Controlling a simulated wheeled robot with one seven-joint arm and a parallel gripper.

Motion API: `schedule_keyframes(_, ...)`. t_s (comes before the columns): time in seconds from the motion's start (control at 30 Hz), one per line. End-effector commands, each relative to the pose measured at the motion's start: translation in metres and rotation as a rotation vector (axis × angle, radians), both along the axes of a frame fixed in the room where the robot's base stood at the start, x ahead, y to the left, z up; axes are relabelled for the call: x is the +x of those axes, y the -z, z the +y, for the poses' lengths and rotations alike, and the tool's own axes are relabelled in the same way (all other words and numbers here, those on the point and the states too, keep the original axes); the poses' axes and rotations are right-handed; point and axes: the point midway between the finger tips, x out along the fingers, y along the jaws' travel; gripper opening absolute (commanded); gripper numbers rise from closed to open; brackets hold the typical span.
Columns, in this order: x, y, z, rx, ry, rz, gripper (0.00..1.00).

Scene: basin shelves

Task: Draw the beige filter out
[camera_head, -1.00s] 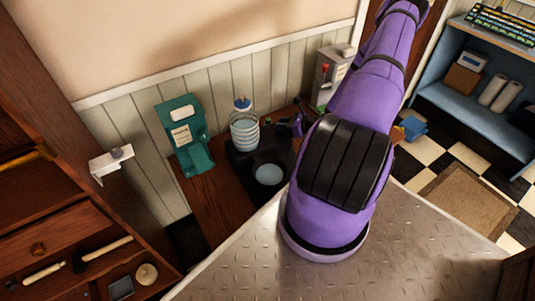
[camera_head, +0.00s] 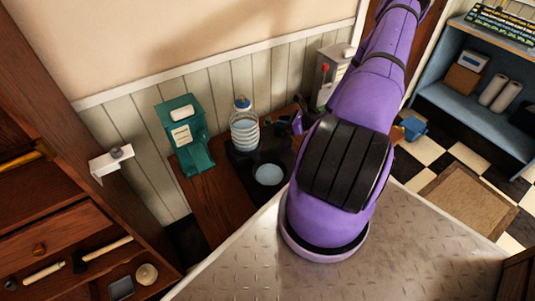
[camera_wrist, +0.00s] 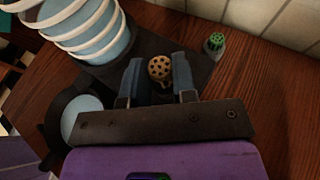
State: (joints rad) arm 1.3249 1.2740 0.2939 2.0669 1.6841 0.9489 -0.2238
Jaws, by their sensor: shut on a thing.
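The beige filter (camera_wrist: 160,68) shows in the wrist view as a round, beige cap with dark holes. It sits between the two fingers of my gripper (camera_wrist: 160,78), which are shut on it. Its lower part is hidden by the fingers and the black base around it. In the head view my gripper (camera_head: 297,122) is small and partly hidden by my arm, beside the black base (camera_head: 240,162). The filter cannot be made out there. I cannot tell how far it stands out of the base.
A ribbed clear bottle (camera_head: 244,128) stands on the black base, left of my gripper, close to it in the wrist view (camera_wrist: 85,28). A small green-topped part (camera_wrist: 215,42) stands to the right. A teal dispenser (camera_head: 184,135) is further left.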

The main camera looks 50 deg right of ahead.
Motion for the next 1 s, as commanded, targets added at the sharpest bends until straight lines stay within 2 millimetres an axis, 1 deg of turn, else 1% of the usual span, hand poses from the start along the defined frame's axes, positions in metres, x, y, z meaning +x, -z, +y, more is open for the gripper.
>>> schedule_keyframes(1.0, 0.0, -0.035, 0.0, -0.001, 0.0, 0.0, 0.0)
